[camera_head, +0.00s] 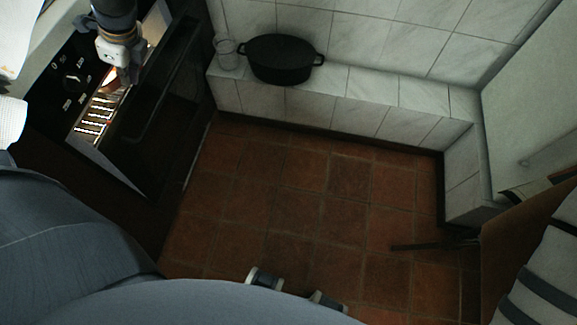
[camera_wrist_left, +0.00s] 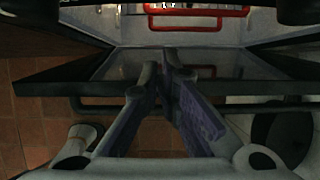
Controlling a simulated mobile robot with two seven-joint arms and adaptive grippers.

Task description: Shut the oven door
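The oven (camera_head: 72,84) stands at the left in the head view, its black front carrying a knob and white markings. Its dark glass door (camera_head: 158,128) is partly open, with lit slats showing in the gap. In the left wrist view the door (camera_wrist_left: 232,68) lies across the middle, its dark handle bar (camera_wrist_left: 92,103) along the near edge. My left gripper (camera_head: 128,80) is over the gap between oven front and door. Its fingers (camera_wrist_left: 160,75) meet at the tips with nothing seen between them. Contact with the door cannot be told. My right gripper is not in view.
A black pot (camera_head: 281,60) and a clear glass (camera_head: 227,52) stand on the tiled ledge (camera_head: 370,82) beyond the door. The terracotta floor (camera_head: 300,195) is clear in the middle. A brown panel (camera_head: 525,250) stands at the right. A red frame (camera_wrist_left: 190,27) shows in the wrist view.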

